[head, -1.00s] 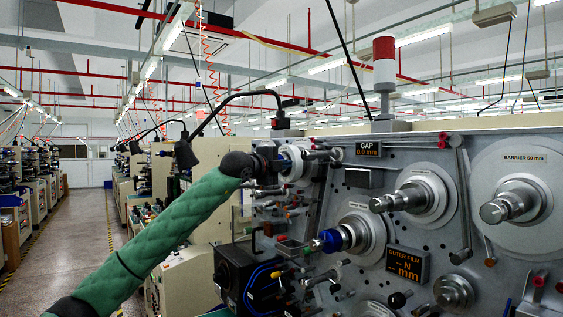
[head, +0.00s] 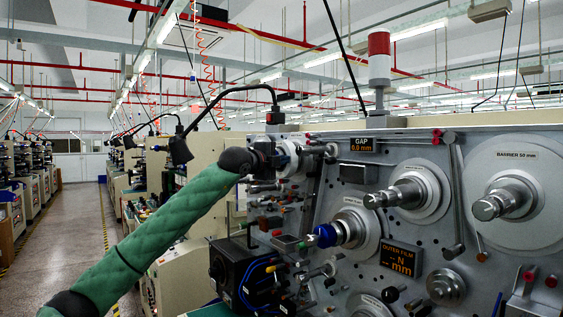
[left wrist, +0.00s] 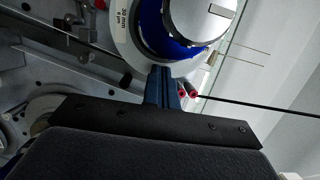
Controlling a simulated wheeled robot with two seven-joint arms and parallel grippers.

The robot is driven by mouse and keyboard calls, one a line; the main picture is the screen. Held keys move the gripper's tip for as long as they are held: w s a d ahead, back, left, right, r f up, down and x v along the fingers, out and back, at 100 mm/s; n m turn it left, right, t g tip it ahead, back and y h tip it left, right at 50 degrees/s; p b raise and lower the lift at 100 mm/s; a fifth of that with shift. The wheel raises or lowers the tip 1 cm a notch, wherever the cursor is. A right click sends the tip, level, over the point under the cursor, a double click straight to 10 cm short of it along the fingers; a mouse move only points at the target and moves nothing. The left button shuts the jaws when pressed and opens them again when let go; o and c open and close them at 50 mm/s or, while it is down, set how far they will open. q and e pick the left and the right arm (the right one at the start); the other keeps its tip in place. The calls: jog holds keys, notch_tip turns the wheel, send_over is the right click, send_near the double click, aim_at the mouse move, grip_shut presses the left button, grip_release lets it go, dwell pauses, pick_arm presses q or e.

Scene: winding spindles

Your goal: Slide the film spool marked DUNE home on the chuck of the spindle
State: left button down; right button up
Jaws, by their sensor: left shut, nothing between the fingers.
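In the left wrist view a deep blue roll (left wrist: 151,27) sits around a shiny metal chuck (left wrist: 195,18), with a pale ring (left wrist: 121,40) marked "30 mm" behind it. No DUNE marking is readable, and I cannot tell how far onto the chuck the roll sits. My left gripper (left wrist: 161,72) is shut and empty, its dark blue fingertips at the roll's lower edge; contact is unclear. In the head view my left gripper (head: 277,155) is beside a small pale disc (head: 289,158) on the machine's left side. My right gripper is not in view.
The grey machine panel carries a spindle with a blue part (head: 327,235), a middle spindle (head: 395,194) and a right-hand spindle marked BARRIER (head: 502,201). Rods and knobs crowd the area below my left gripper. Red-tipped pins (left wrist: 188,90) are near the fingers. The aisle (head: 80,235) at left is clear.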

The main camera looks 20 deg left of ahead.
pick_arm(q)
jog(key=shift+w+d, duration=0.15)
jog(key=shift+w, duration=0.25)
jog(key=shift+w+f+b, duration=0.1)
jog(key=shift+f+b, duration=0.05)
jog(key=shift+b, duration=0.5)
